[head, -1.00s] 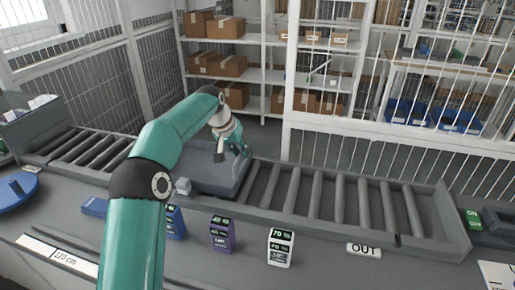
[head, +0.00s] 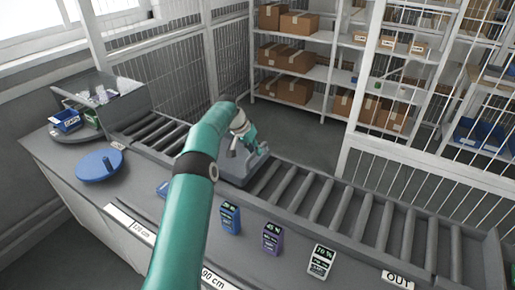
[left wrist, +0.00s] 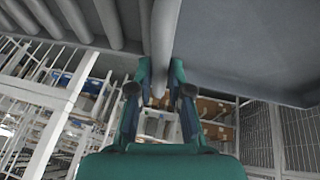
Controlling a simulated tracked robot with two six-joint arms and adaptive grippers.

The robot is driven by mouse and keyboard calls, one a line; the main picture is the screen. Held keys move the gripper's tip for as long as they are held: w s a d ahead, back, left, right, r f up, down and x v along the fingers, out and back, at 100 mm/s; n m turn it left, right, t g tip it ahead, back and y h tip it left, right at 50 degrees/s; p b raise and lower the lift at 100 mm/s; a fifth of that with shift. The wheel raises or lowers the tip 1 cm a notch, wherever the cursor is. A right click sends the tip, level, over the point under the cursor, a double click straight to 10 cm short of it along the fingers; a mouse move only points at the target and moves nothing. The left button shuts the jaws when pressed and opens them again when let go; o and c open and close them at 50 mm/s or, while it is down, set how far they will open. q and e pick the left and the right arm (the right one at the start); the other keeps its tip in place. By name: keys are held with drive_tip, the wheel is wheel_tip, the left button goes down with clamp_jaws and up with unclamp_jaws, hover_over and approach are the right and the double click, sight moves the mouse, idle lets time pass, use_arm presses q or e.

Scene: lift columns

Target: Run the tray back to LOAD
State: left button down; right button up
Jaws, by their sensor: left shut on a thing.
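The grey tray (head: 236,168) sits on the roller conveyor (head: 335,200), left of its middle in the head view. My left gripper (head: 246,150) reaches down to the tray's right side and is shut on its edge. In the left wrist view my gripper (left wrist: 160,92) has one finger on each side of a grey bar, which looks like the tray's rim. The broad grey tray surface (left wrist: 240,45) shows to the right. My arm hides part of the tray and the inside is hard to see. No LOAD sign is readable. My right gripper is not in view.
Bare rollers run left of the tray (head: 150,130) and right of it. An OUT sign (head: 397,279) is at the right end. A blue carton (head: 230,217), a purple carton (head: 272,238) and a white carton (head: 321,262) stand along the front. A blue disc (head: 99,165) lies at left.

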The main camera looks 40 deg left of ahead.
use_arm(q)
drive_tip(key=shift+r, duration=0.1)
drive_tip(key=c, duration=1.1)
unclamp_jaws()
drive_tip(key=v, duration=1.2)
drive_tip(key=shift+w, duration=0.1)
